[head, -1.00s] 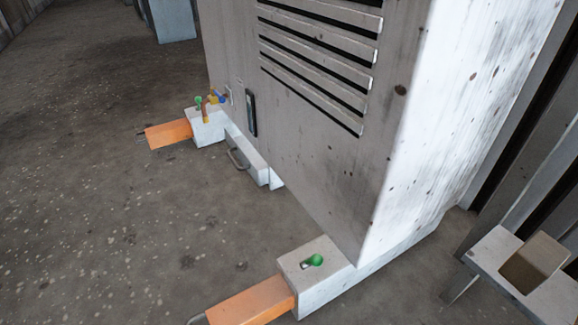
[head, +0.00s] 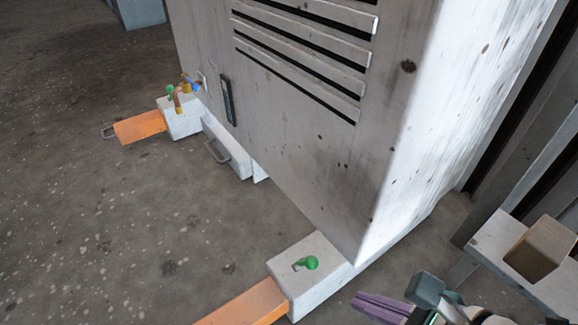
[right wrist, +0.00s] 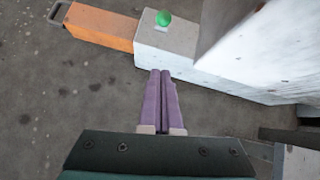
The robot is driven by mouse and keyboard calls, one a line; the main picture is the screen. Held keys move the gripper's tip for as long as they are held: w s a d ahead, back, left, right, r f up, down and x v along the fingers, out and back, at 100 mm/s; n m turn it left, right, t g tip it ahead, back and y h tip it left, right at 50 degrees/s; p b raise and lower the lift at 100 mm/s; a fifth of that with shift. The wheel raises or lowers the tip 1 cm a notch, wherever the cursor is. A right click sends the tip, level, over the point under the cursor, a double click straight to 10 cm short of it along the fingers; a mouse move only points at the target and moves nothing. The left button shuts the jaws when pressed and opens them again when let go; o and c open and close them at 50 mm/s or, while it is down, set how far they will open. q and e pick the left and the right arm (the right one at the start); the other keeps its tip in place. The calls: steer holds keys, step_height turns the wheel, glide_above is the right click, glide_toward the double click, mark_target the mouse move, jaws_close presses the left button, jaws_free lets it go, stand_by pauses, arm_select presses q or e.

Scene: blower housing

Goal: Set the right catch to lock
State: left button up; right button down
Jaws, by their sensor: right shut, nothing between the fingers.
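The right catch is a green knob (head: 309,263) with a short stem in a slot, on top of the white block (head: 303,292) at the housing's near corner. The knob also shows in the right wrist view (right wrist: 163,18), at the top. An orange bar (head: 246,304) sticks out of this block. My right gripper (head: 356,299) is at the lower right in the head view, apart from the block. In the right wrist view its purple fingers (right wrist: 160,72) are together and empty, pointing toward the block, short of it. My left gripper is not in view.
The grey housing (head: 296,150) with slatted vents rises behind the block. A second white block (head: 184,122) with coloured knobs and an orange bar (head: 139,127) is at the far left. A stand with a brown box (head: 541,250) is at the right. The floor in front is clear.

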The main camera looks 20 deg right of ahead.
mark_target(305, 263)
steer(key=w+a+f+b, duration=0.2)
steer(key=w+a+b, duration=0.1)
steer(key=w+b, duration=0.2)
steer(key=shift+w+a+f, duration=0.4)
steer(key=shift+w, duration=0.65)
